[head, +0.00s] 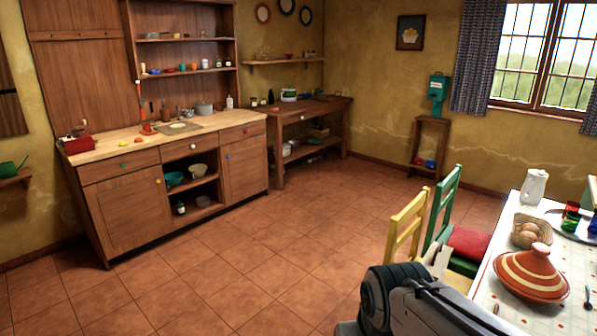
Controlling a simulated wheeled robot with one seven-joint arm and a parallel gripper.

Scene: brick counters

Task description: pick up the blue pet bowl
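No thing in the head view is clearly a blue pet bowl. A small blue object (430,164) sits beside a red one on the low shelf of the wooden stand by the back wall, too small to tell its shape. A teal bowl (174,179) stands on the open shelf in the middle of the left cabinet, beside a cream bowl (199,170). Part of my arm shows at the bottom right, in front of the chairs. The fingers of my gripper cannot be made out.
A wooden cabinet (125,206) with a cluttered counter lines the left wall. A side table (330,112) stands in the back corner. Yellow (404,228) and green (446,203) chairs flank the dining table, which bears a striped tagine (531,274). The tiled floor (250,250) between is clear.

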